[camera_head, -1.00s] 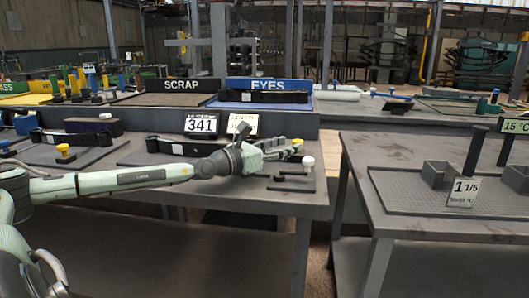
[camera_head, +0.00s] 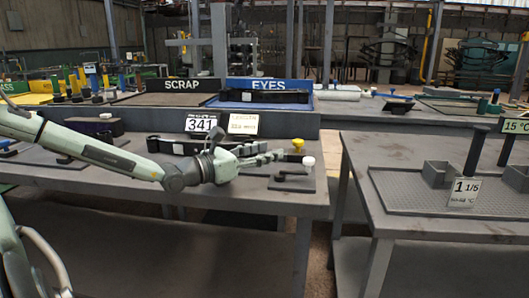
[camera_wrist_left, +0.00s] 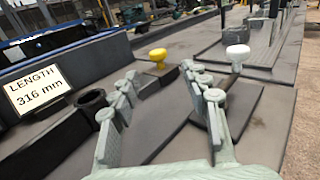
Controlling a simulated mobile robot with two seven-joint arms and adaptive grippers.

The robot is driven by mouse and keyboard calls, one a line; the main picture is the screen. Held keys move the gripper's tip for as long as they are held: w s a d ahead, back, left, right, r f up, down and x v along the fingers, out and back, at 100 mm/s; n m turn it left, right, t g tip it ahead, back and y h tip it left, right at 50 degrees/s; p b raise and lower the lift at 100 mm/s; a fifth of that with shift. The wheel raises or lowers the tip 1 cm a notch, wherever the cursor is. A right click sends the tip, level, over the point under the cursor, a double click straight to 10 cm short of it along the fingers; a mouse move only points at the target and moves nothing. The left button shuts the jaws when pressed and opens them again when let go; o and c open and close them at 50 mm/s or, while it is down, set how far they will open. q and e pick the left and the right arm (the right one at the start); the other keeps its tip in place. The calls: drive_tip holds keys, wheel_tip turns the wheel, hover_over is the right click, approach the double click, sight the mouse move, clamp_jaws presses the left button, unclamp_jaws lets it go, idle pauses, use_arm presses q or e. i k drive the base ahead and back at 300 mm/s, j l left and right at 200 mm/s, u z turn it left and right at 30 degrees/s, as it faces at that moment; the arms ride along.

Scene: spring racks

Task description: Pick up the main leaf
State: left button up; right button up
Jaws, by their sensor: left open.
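A long dark leaf (camera_head: 172,147), which I take to be the main leaf, lies along the left bench behind my left gripper. My forearm and gripper hide part of it. In the left wrist view a dark bar with a rolled eye (camera_wrist_left: 91,99) lies left of the fingers. My left gripper (camera_head: 273,157) is open and empty, low over the bench's right part, in front of the leaf. In the left wrist view its two fingers (camera_wrist_left: 158,72) are spread, with the dark bar's far part beyond them. My right gripper is not in view.
A yellow knob (camera_head: 298,144) and a white knob (camera_head: 308,161) on dark fixtures stand right of the gripper. Display signs (camera_head: 201,124) stand behind the leaf. The blue EYES tray (camera_head: 225,104) is further back. A gap separates the right bench (camera_head: 400,150).

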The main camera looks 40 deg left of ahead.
sight(158, 144)
drive_tip(key=k+j, duration=0.15)
drive_tip(key=k, duration=0.35)
drive_tip(key=k+j, duration=0.2)
drive_tip(key=k, duration=0.25)
